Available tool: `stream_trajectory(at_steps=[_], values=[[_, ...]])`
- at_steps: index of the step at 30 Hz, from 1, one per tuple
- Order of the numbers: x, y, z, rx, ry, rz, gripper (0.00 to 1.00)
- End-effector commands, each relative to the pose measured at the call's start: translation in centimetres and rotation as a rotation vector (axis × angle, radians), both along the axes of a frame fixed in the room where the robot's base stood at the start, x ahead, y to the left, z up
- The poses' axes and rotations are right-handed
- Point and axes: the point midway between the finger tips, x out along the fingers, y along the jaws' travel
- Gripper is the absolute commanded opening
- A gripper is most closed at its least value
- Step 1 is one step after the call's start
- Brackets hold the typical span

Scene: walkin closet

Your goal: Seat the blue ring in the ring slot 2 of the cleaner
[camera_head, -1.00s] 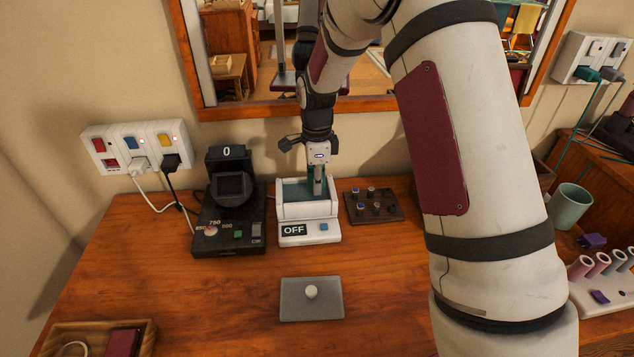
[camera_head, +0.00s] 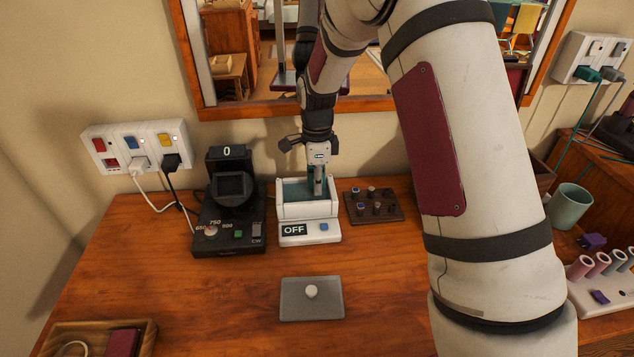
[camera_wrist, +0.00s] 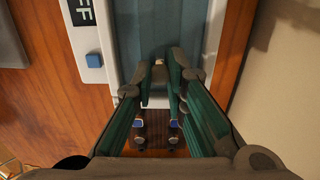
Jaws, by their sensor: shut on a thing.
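The cleaner (camera_head: 310,232) is a white box with an open basin, an "OFF" display and a blue button. It stands on the table against the wall, and also shows in the wrist view (camera_wrist: 105,75). My gripper (camera_head: 318,194) points down into the basin. In the wrist view my gripper (camera_wrist: 159,72) is shut on a small pale thing (camera_wrist: 158,62), mostly hidden by the fingertips; I cannot tell its colour. Slot 2 cannot be made out. A dark ring holder (camera_head: 388,214) right of the cleaner carries several small rings, some blue-topped.
A black device (camera_head: 230,242) reading "0" stands close left of the cleaner. A grey plate (camera_head: 330,307) with a white knob lies in front. A wooden tray (camera_head: 60,335) is at front left. A mirror (camera_head: 225,110) hangs behind. The front middle of the table is mostly clear.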

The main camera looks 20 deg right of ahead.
Motion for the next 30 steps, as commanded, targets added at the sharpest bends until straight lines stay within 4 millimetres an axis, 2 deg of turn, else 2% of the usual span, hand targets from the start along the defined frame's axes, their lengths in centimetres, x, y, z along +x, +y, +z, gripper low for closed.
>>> stream_trajectory(at_steps=[30], values=[[0.0, 0.0, -1.4, 0.000, 0.000, 0.000, 0.00]])
